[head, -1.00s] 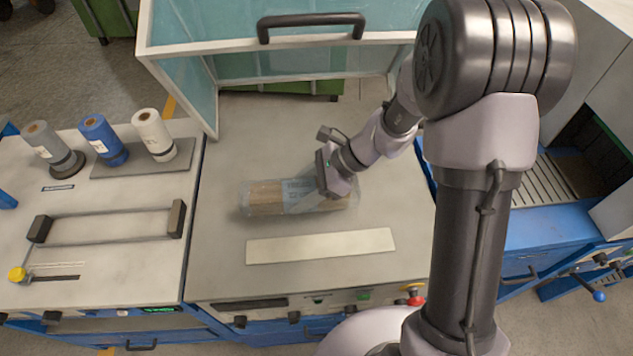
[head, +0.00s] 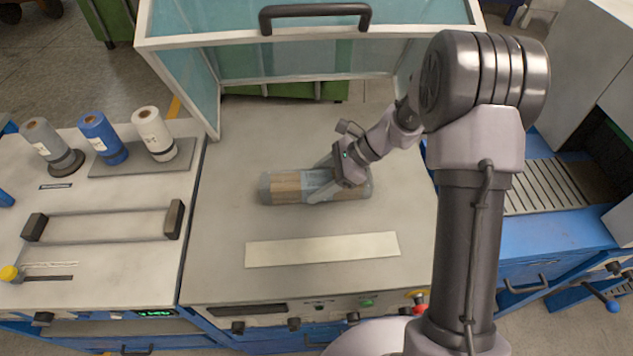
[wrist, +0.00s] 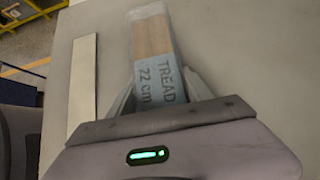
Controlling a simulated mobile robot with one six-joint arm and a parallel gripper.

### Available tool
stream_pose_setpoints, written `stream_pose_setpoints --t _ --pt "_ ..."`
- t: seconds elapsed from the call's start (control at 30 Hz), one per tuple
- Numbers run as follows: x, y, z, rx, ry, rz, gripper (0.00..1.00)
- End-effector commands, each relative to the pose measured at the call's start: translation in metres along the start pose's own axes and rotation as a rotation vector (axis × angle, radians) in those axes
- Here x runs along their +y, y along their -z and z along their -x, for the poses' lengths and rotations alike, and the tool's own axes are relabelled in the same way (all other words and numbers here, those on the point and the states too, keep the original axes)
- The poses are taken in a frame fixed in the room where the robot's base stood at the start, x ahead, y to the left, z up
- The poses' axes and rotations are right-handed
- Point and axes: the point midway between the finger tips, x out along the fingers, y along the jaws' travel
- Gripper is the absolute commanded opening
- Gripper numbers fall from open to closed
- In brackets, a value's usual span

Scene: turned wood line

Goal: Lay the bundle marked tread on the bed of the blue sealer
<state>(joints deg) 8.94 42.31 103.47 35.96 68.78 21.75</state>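The bundle marked tread (head: 285,187) is a film-wrapped stack of wood strips with a blue-grey label. It lies lengthwise left to right over the grey bed (head: 250,130) of the blue sealer, behind the cream strip. In the wrist view the bundle (wrist: 153,45) reads "TREAD 22 cm". My gripper (head: 322,182) has its fingers on both sides of the bundle near its middle; they also show in the wrist view (wrist: 160,97). The bundle has moved with the gripper. Whether its underside touches the bed I cannot tell.
The sealer's glazed hood (head: 200,35) stands raised at the back. A cream strip (head: 322,250) lies along the bed's front. Left is a bench with grey, blue (head: 103,138) and white rolls. Right is a blue machine with a slatted bed (head: 560,185). Bed space around the bundle is clear.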

Motion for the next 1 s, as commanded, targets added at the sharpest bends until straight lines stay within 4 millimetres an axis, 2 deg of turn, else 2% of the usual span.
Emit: stream_pose_setpoints --t 0.33,0.4,0.47,0.7,0.8,0.9,1.0 --pt "0.000 -0.001 0.001 0.000 0.000 0.000 0.73" --pt "0.000 -0.004 0.006 0.000 0.001 0.000 0.73" --pt "-0.001 -0.005 0.018 0.000 0.004 0.000 0.73" --pt "-0.001 -0.006 0.088 0.000 0.004 0.000 0.73" --pt "-0.001 -0.005 0.108 0.001 0.003 0.000 0.73" --pt "0.000 -0.004 0.120 0.001 0.001 0.001 0.73" --pt "0.006 -0.017 0.132 0.034 0.004 0.056 0.73"
